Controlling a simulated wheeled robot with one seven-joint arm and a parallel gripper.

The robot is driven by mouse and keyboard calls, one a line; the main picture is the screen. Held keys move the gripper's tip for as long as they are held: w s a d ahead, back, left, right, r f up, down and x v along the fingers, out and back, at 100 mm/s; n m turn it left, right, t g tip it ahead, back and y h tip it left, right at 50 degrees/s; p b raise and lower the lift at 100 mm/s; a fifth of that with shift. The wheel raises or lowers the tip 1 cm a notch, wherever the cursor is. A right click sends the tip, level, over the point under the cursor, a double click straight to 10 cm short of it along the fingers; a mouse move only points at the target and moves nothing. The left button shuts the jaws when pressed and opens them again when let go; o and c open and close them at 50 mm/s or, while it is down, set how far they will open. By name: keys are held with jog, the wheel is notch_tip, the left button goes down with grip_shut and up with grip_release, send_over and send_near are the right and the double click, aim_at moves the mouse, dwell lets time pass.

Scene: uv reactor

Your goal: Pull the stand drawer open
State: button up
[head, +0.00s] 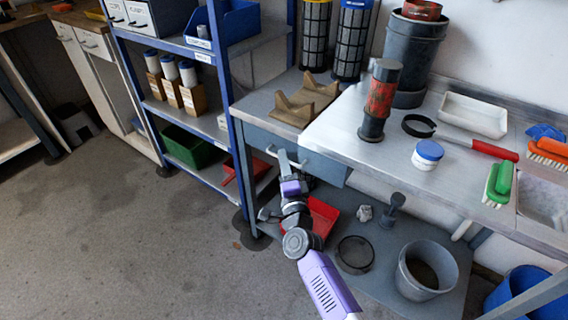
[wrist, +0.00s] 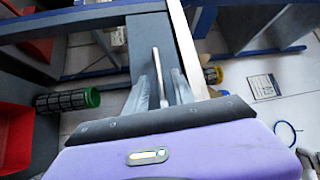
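The stand drawer (head: 326,168) has a grey-blue front under the left part of the metal workbench, and looks closed. Its pale bar handle (head: 272,151) is partly hidden by my gripper in the head view. My gripper (head: 287,161) is at the drawer front, at the handle. In the wrist view the bar handle (wrist: 156,72) runs up between the two fingers of my gripper (wrist: 163,88). The fingers are apart, with the bar between them and a gap seeming to show beside it. Firm contact is not visible.
A blue shelf rack (head: 243,165) stands close to the left of the drawer. Below are a red dustpan-like tray (head: 322,214), a dark ring (head: 355,254) and a grey bucket (head: 428,268) on the lower shelf. Open floor (head: 150,250) lies in front, to the left.

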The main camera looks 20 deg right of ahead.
grip_shut()
dwell(1.3)
